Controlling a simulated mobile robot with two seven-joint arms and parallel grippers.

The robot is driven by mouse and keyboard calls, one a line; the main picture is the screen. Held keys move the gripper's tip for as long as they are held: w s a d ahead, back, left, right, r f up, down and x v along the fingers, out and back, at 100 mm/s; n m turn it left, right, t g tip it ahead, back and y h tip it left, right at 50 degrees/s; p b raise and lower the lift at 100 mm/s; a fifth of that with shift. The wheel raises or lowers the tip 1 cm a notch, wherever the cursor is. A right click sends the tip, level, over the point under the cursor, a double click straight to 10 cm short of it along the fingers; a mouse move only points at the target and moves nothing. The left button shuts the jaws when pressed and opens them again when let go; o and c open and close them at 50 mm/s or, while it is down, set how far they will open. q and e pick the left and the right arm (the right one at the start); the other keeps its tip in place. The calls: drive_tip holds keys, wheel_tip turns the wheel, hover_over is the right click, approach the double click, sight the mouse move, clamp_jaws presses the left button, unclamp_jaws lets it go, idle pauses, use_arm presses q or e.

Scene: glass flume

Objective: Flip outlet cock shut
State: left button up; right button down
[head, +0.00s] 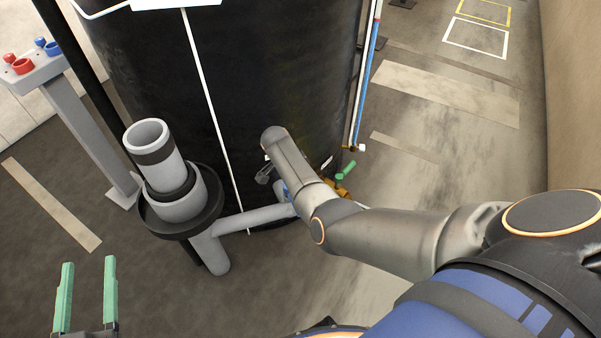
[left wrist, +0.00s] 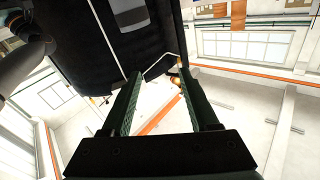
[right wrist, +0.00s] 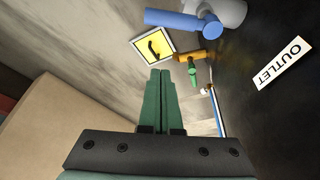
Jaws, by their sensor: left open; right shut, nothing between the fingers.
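The outlet cock is a brass valve (head: 343,188) with a green handle (head: 347,169), low on the right side of the black tank in the head view. In the right wrist view its brass body (right wrist: 188,57) and green handle (right wrist: 193,76) show near an OUTLET label (right wrist: 283,63). My right gripper (right wrist: 160,72) is shut and empty; its fingertips appear left of the handle, apart from it in the picture. In the head view my right arm hides that gripper. My left gripper (head: 88,265) is open and empty at bottom left, far from the cock; its fingers also show in the left wrist view (left wrist: 158,85).
The black tank (head: 270,70) fills the middle. A grey pipe stand (head: 170,180) and a post with red and blue knobs (head: 35,68) stand left. A thin blue and white tube (head: 367,85) runs up the tank. A yellow placard (right wrist: 153,46) is near the cock. Floor right is clear.

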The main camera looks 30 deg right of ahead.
use_arm(q)
drive_tip(key=s+f+n+g+y+p, duration=0.1)
drive_tip(key=s+f+g, duration=0.1)
drive_tip(key=f, duration=0.4)
drive_tip(key=s+f+n+g+y+p, duration=0.1)
drive_tip(key=f+g, duration=0.2)
drive_tip(key=f, duration=0.4)
drive_tip(key=shift+s+a+f+g, duration=0.15)
drive_tip(key=shift+s+f+g, duration=0.15)
drive_tip(key=shift+s+g, duration=0.1)
use_arm(e)
drive_tip(key=shift+v, duration=1.5)
